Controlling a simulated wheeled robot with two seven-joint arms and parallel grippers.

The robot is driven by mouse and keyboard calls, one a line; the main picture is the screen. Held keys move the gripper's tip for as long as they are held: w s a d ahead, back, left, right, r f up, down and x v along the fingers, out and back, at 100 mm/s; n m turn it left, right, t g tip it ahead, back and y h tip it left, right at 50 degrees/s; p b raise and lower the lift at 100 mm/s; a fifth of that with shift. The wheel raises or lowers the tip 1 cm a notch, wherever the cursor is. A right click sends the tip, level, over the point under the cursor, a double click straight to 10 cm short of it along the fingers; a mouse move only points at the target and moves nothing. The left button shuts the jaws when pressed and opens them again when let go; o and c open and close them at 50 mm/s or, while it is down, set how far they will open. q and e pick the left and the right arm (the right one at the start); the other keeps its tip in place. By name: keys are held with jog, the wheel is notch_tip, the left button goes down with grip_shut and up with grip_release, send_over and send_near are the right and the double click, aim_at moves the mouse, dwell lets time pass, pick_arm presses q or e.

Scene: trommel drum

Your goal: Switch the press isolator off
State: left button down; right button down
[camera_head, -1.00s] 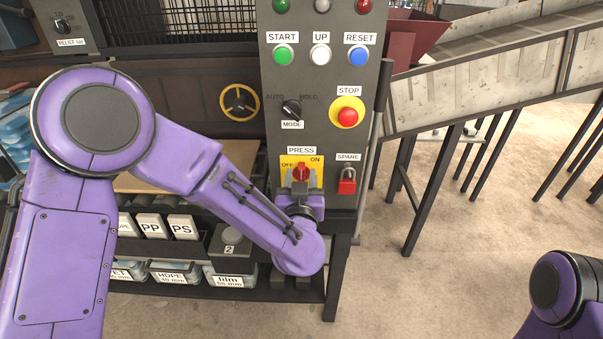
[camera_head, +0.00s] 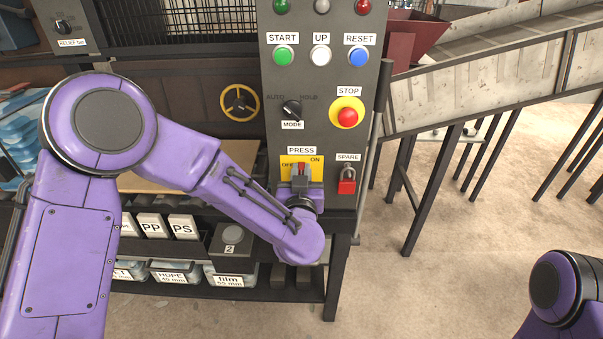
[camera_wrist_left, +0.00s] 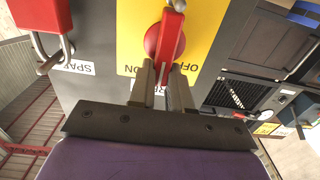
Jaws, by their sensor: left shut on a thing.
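The press isolator is a red handle (camera_head: 301,168) on a yellow plate (camera_head: 318,167) under the PRESS label, with OFF at its left and ON at its right. My left gripper (camera_head: 300,182) is at the handle and hides much of it. In the left wrist view the red handle (camera_wrist_left: 168,40) stands nearly upright between ON and OFF on the yellow plate (camera_wrist_left: 205,30). The gripper's two fingers (camera_wrist_left: 167,78) are shut on the handle's near end. My right gripper is out of view; only part of that arm shows at lower right.
A red padlock (camera_head: 347,186) hangs under the SPARE label right of the isolator. Above are the MODE knob (camera_head: 291,109) and the STOP button (camera_head: 347,117). Shelves with labelled boxes (camera_head: 183,227) lie below left. Open floor is at the right.

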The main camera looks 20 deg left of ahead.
pick_arm(q)
jog(key=shift+a+r+n, duration=0.1)
jog(key=shift+n, duration=0.2)
jog(key=shift+s+a+f+n+b, duration=0.1)
jog(key=shift+a+f+n+b, duration=0.35)
jog(key=shift+n+b, duration=1.6)
jog(key=shift+s+a+f+n+b, duration=0.1)
jog(key=shift+a+f+n+b, duration=0.25)
jog(key=shift+n, duration=3.4)
jog(key=shift+s+a+f+n+b, duration=0.1)
jog(key=shift+a+f+n+b, duration=0.65)
jog(key=shift+n, duration=2.15)
jog(key=shift+d+r+b, duration=0.25)
jog(key=shift+r+b, duration=0.1)
jog(key=c, duration=1.1)
grip_release()
jog(key=shift+o, duration=0.2)
jog(key=shift+f, duration=0.2)
